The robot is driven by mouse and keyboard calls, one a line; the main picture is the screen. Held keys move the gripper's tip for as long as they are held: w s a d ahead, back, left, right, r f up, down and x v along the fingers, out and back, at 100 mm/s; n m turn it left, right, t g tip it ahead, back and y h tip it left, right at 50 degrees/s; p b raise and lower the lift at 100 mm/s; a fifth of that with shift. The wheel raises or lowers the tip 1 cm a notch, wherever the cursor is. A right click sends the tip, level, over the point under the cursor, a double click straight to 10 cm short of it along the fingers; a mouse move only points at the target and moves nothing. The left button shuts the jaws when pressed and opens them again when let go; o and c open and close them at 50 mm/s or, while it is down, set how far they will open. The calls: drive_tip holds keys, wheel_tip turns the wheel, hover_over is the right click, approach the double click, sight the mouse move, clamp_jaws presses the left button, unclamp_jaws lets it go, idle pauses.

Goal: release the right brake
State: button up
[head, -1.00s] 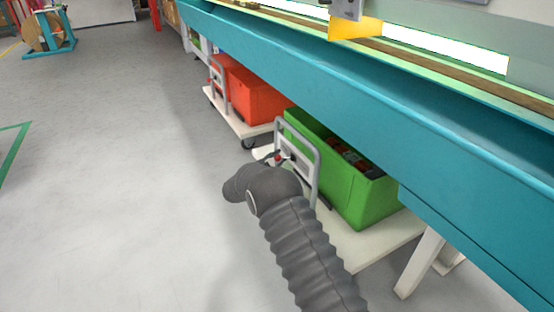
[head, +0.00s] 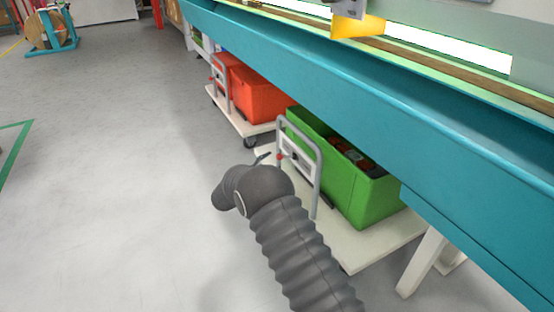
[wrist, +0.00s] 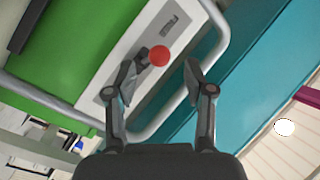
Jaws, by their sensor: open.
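The near trolley's white brake panel (head: 296,158) sits in its grey tube handle (head: 318,150), beside the green crate (head: 352,190). A red knob (head: 280,156) shows at the panel's left side. In the wrist view the round red knob (wrist: 159,56) stands in front of the panel (wrist: 170,28), beyond and between my fingertips, nearer the left one. My gripper (wrist: 160,76) is open and empty, with a gap on both sides of the knob. In the head view my arm hides most of the gripper. The knob's lever is mostly hidden in the wrist view.
A second trolley with an orange crate (head: 258,95) and its own handle stands farther back. The teal bench beam (head: 400,110) runs above both trolleys. A cable reel (head: 50,32) stands far left.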

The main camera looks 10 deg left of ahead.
drive_tip(key=v, duration=0.6)
drive_tip(key=shift+s, duration=0.3)
drive_tip(key=shift+a, duration=0.15)
drive_tip(key=shift+f, duration=0.1)
